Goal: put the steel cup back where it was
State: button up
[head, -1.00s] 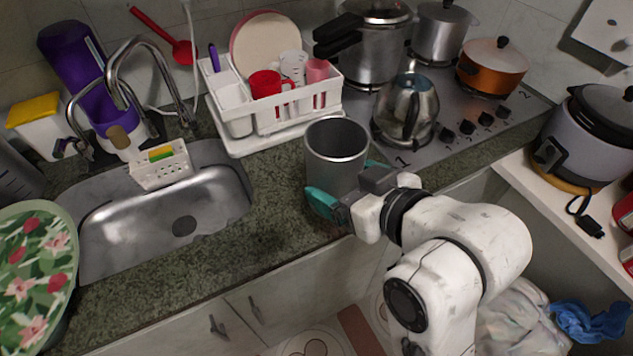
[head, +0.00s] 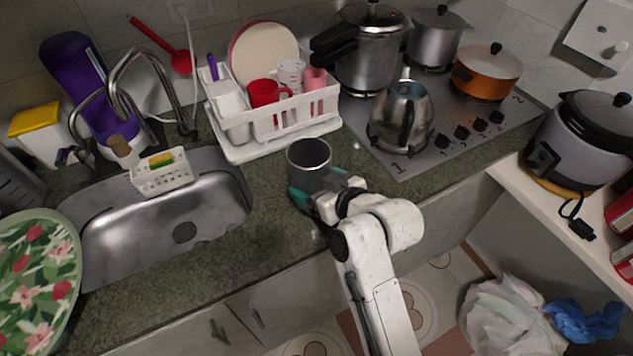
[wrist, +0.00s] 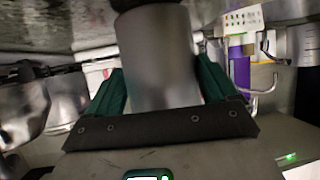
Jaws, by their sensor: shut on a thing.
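The steel cup (head: 309,172) is a plain grey cylinder, upright with its open mouth up. It is over the strip of counter between the sink and the stove, in front of the dish rack. My gripper (head: 318,190) reaches it from the front right, and its teal fingers are shut on the cup's sides. In the wrist view the cup (wrist: 157,60) fills the space between the two green fingers. I cannot tell whether the cup's base touches the counter.
The white dish rack (head: 282,130) with a red mug stands just behind the cup. A kettle (head: 401,115) on the stove is to the right. The sink (head: 185,215) is to the left. Bare counter (head: 268,225) lies left and in front of the cup.

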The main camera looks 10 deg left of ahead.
jog(key=shift+f, duration=0.2)
jog(key=shift+f, duration=0.15)
jog(key=o, duration=1)
